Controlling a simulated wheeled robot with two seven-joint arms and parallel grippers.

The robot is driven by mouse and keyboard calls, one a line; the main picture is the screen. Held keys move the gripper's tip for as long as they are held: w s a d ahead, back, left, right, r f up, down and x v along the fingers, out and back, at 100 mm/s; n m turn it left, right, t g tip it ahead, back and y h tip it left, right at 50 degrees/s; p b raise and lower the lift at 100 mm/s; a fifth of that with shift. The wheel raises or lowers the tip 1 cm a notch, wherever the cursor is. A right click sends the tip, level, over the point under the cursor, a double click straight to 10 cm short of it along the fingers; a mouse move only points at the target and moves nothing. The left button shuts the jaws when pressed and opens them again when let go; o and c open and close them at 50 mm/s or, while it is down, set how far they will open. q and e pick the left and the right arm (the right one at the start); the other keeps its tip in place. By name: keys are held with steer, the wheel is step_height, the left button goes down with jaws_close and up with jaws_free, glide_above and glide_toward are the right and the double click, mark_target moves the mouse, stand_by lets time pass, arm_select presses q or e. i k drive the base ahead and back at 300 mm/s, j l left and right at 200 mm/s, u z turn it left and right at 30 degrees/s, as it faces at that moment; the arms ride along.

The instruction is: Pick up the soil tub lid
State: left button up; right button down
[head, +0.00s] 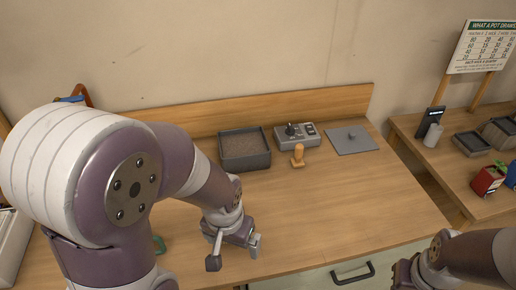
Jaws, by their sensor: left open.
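The soil tub lid (366,145) is a flat grey square plate with a small knob on top. It lies flat at the back right of the wooden table, right of a grey control box. The soil tub (245,166) is a dark grey open box filled with brown soil, left of that box. My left gripper (234,254) is open and empty over the table's front edge, well in front of the lid and to its left. My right gripper (405,274) shows only in part at the bottom right, and its fingers cannot be made out.
The control box (310,138) with a black knob stands between tub and lid. A wooden peg-like tool (298,156) stands in front of it. A side table (452,160) at the right holds a white cup, trays and a red box. The table's middle and right front are clear.

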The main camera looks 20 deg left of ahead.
mark_target(347, 140)
steer(key=l+u, duration=0.1)
steer(key=u, duration=0.65)
steer(key=l+u, duration=0.15)
steer(key=u, duration=0.25)
steer(key=l+u, duration=0.15)
steer(key=u, duration=0.2)
steer(key=l+u, duration=0.2)
steer(key=l, duration=0.2)
steer(key=k+l+u, duration=0.25)
steer(key=l, duration=0.15)
steer(key=l+u, duration=0.2)
steer(key=l, duration=0.25)
steer(key=k+l+u, duration=0.25)
steer(key=k+l, duration=0.1)
steer(key=l, duration=0.15)
steer(key=k+l, duration=0.1)
steer(key=l, duration=0.1)
